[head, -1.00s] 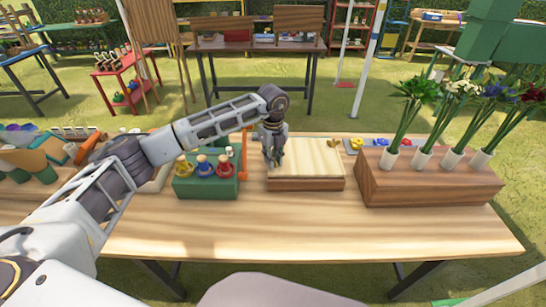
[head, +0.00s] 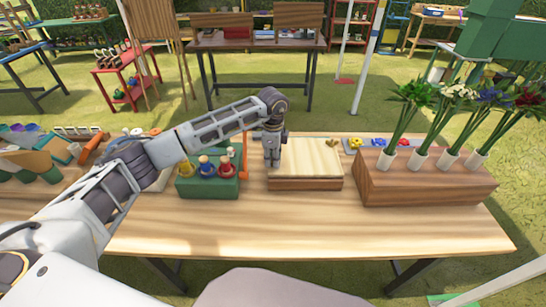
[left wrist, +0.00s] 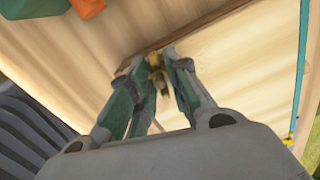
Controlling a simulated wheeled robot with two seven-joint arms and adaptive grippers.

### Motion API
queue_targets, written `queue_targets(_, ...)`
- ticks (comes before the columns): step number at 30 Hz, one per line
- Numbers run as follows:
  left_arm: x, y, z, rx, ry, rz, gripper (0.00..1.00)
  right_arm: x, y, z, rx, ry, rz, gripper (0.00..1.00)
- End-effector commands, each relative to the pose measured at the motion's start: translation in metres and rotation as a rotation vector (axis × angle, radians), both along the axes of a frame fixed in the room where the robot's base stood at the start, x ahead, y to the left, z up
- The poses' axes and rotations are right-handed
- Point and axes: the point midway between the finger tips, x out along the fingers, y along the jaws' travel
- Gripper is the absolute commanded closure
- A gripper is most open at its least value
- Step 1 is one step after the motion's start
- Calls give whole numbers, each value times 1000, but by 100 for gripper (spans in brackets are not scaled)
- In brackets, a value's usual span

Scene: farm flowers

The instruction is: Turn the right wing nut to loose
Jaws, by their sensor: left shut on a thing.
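A flat wooden press (head: 312,160) with a pale top board lies on the table. A small brass wing nut (head: 332,143) shows at its back right corner. My left gripper (head: 273,163) points down at the left edge of the press. In the left wrist view its fingers (left wrist: 158,70) are shut on another brass wing nut (left wrist: 155,62), by an edge of the board. In the head view the fingers hide that nut. My right gripper is not in view.
A green holder (head: 207,185) with yellow, blue and red pieces stands just left of the press. A wooden block (head: 428,184) with several flowers in white tubes stands to the right. The table front (head: 300,235) is clear.

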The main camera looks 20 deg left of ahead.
Motion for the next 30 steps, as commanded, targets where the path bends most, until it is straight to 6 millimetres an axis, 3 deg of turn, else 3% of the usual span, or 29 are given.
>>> queue_targets(12, -1, 0, -1, 1, 3, 198, 100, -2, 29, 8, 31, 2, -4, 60)
queue_targets(28, -1, 0, -2, 1, 3, 224, 100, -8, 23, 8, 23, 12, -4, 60)
queue_targets(29, -1, 0, -2, 1, 3, 224, 78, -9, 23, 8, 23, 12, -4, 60)
queue_targets(30, -1, 0, -2, 1, 2, 224, 73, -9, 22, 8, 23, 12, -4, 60)
